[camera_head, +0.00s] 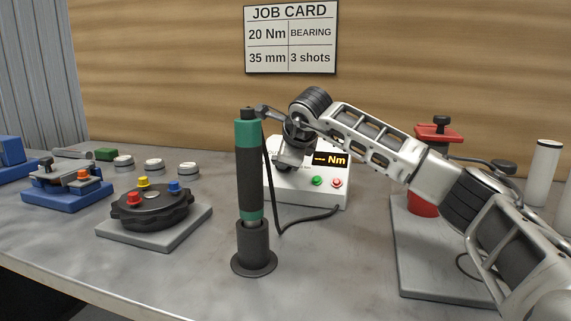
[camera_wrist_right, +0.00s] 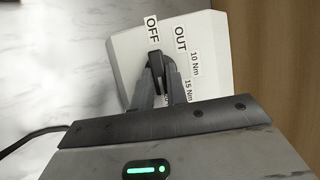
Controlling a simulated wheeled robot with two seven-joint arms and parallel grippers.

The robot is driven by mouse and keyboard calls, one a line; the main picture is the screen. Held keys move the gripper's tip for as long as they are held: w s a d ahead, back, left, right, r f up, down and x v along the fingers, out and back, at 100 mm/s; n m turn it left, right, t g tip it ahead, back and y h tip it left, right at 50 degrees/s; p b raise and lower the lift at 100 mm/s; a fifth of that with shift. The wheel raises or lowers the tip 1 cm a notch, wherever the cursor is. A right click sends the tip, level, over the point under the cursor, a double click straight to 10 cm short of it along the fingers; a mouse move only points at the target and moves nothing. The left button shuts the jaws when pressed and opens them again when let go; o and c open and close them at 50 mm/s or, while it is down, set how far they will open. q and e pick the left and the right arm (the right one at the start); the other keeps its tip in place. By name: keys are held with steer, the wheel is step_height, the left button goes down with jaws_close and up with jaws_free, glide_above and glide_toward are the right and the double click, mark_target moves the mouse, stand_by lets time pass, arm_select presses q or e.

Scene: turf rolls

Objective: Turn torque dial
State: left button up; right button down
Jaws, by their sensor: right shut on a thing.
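The white control box (camera_head: 330,189) stands on the bench with an orange "--- Nm" display (camera_head: 330,160), a green button and a red button. Its top shows in the right wrist view (camera_wrist_right: 213,45), with labels OFF, OUT, 10 Nm, 15 Nm and one mostly hidden. The torque dial (camera_wrist_right: 156,62) is a black bar knob. Its far end lies near the OFF label (camera_wrist_right: 152,29). My right gripper (camera_wrist_right: 161,80) is shut on the dial, one finger on each side. In the head view my right gripper (camera_head: 288,157) is over the box's back left and hides the dial. My left gripper is out of view.
A green and black screwdriver (camera_head: 247,165) stands upright in a dark holder in front of the box, its cable running to the box. A round black fixture (camera_head: 152,210) with coloured knobs sits left. A red-topped press (camera_head: 423,204) is right. A job card (camera_head: 290,38) reads 20 Nm.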

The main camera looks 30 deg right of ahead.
stand_by(0.4)
steer(key=c, duration=1.4)
jaws_free()
steer(key=v, duration=1.6)
steer(key=shift+a+f, duration=0.1)
